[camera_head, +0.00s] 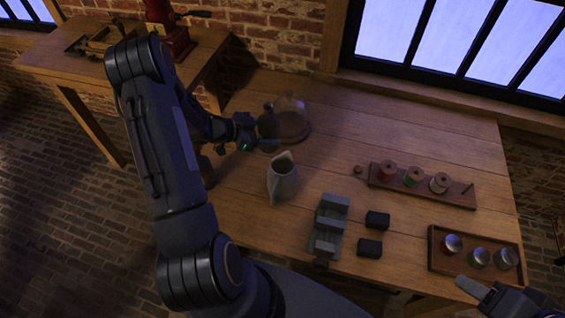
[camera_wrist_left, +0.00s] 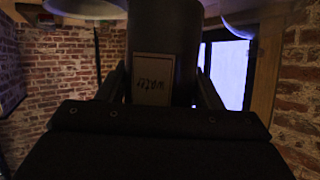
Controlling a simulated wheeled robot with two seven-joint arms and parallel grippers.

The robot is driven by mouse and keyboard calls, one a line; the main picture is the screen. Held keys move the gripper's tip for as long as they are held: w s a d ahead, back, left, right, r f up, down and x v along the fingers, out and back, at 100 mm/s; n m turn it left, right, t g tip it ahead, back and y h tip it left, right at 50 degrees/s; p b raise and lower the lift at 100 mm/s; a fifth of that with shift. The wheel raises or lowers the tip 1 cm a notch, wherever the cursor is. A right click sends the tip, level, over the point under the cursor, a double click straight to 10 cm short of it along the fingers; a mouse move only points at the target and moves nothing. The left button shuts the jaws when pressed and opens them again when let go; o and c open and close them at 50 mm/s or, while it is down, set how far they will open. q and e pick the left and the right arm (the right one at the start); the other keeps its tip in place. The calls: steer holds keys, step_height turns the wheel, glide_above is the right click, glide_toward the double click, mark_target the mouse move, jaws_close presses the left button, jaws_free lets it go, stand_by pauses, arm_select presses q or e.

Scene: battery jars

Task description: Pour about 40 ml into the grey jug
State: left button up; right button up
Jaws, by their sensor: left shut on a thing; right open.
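The grey jug (camera_head: 284,183) stands upright on the wooden table, its open mouth visible from above. My left gripper (camera_head: 266,142) is behind and slightly left of the jug, shut on a dark bottle (camera_head: 268,122). In the left wrist view the bottle (camera_wrist_left: 178,35) is a dark cylinder between the fingers. It has a pale label (camera_wrist_left: 153,80) with dark lettering that appears upside down. The bottle looks roughly upright and apart from the jug; its contents are hidden. My right gripper (camera_head: 480,291) is open and empty at the lower right, near the table's front edge.
A clear glass dome (camera_head: 293,115) stands close behind the held bottle. A grey stepped block (camera_head: 329,226) and two black blocks (camera_head: 377,220) lie right of the jug. A spool board (camera_head: 457,194) and a tray with lidded jars (camera_head: 436,264) are further right. The back right table is clear.

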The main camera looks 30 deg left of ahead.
arm_select(q)
steer(key=shift+r+n+h, duration=0.3)
steer(key=shift+r, duration=0.4)
stand_by(2.3)
